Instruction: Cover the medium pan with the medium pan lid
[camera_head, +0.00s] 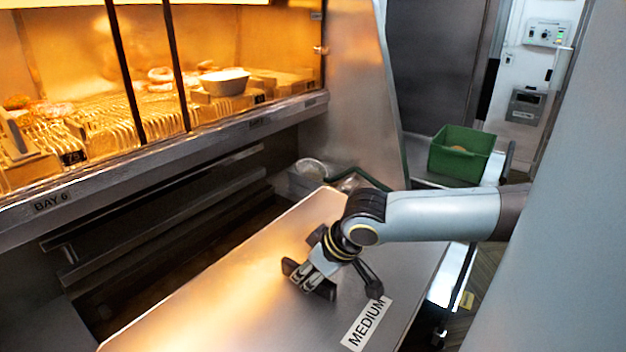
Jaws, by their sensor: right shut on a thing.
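The medium pan lid (240,290) appears as a broad, flat, shiny metal sheet across the lower middle, with a white label (367,325) reading "MEDIUM" near its right edge. My right gripper (315,277) comes in from the right over the lid. It is shut on the lid, at a grip point largely hidden by its dark fingers. The medium pan cannot be made out; whether it lies under the lid is hidden. My left gripper is not in view.
A lit, heated food cabinet (150,100) with wire racks and a "BAY 6" ledge stands at left and back. A dark slotted recess (150,240) lies below it. A green bin (461,155) stands behind at right. A clear round container (311,170) is beyond the lid's far end.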

